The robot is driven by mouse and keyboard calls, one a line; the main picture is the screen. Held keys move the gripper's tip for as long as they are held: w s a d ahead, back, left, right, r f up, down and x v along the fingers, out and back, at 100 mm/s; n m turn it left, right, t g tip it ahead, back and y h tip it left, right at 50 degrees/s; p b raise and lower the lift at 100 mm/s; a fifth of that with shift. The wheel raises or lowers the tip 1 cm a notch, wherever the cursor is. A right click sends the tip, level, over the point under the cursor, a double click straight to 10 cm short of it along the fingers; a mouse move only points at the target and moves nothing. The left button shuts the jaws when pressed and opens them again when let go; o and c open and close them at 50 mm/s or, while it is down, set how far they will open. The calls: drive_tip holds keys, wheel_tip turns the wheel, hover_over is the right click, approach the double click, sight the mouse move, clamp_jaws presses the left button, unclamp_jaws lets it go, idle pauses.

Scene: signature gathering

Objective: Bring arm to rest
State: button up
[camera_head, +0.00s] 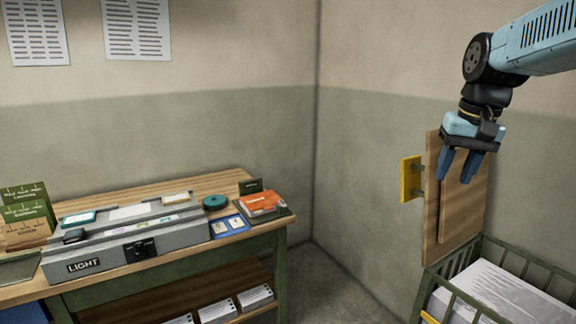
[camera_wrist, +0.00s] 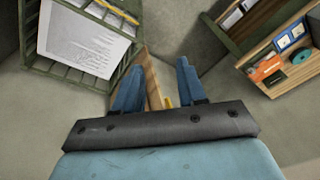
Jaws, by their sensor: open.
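My gripper (camera_head: 457,180) hangs from my blue arm at the upper right of the head view, fingers pointing down. Its two blue fingers are apart with nothing held between them. It is in front of a wooden board (camera_head: 438,235) with a yellow plate (camera_head: 411,179) on its left side. In the wrist view the gripper (camera_wrist: 157,85) also shows spread fingers, with part of the wooden board (camera_wrist: 152,85) seen between and beyond them. Whether the fingers touch the board cannot be told.
A green-framed crate (camera_head: 540,268) with paper stacks stands at the lower right, below the gripper. A wooden desk (camera_head: 215,183) at left carries a grey LIGHT box (camera_head: 100,262), a teal disc (camera_head: 215,202), an orange packet (camera_head: 262,203) and cards. The floor between (camera_head: 340,285) looks clear.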

drive_tip(key=s+a+f+n+t, duration=0.2)
drive_tip(key=s+a+f, duration=0.3)
drive_tip(key=s+a, duration=0.4)
drive_tip(key=shift+s+a+f+n+t, duration=0.25)
drive_tip(key=shift+s+n+t, duration=0.15)
drive_tip(key=shift+s+t, duration=0.3)
drive_tip(key=shift+s, duration=0.1)
